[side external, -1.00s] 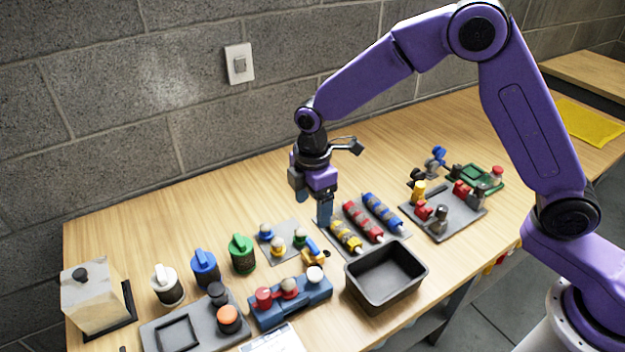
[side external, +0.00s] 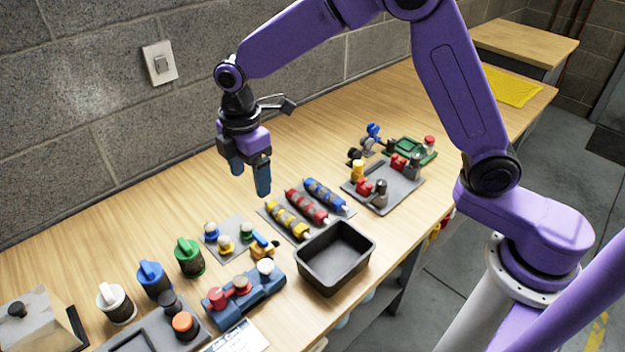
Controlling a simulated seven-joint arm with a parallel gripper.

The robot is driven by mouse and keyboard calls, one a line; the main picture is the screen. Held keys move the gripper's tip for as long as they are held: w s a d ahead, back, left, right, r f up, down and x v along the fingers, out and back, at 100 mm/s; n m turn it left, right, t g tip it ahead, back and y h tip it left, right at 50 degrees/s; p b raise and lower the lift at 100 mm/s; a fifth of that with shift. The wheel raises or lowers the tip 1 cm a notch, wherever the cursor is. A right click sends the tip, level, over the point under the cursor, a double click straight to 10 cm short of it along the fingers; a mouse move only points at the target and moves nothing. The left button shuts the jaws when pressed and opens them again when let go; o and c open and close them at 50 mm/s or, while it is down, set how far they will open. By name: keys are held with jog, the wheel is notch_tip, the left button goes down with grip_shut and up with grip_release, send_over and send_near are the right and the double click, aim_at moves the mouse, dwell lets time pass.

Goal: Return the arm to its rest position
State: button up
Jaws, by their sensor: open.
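My gripper (side external: 249,184) hangs above the wooden table (side external: 160,222), pointing down, with its blue-grey fingers apart and nothing visible between them. It is above and to the left of the yellow, red and blue banded rods and touches nothing that I can see. My purple arm reaches in from the right and bends down at the wrist.
A grey mat holds a yellow rod (side external: 289,219), a red rod (side external: 307,206) and a blue rod (side external: 325,193). A black bin (side external: 335,277) stands in front. White, blue and green canisters (side external: 189,257) stand left. The table's back strip is clear.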

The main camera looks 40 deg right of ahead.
jog(key=s+d+r+m, duration=0.1)
jog(key=s+d+m, duration=0.1)
jog(key=s+d, duration=0.4)
jog(key=s+d+r+m, duration=0.1)
jog(key=s+d, duration=0.5)
jog(key=s, duration=0.8)
jog(key=s+d+r+m, duration=0.1)
jog(key=s+d+m, duration=0.1)
jog(key=s+d, duration=0.5)
jog(key=s, duration=0.3)
jog(key=shift+r+m, duration=0.3)
jog(key=shift+r, duration=0.1)
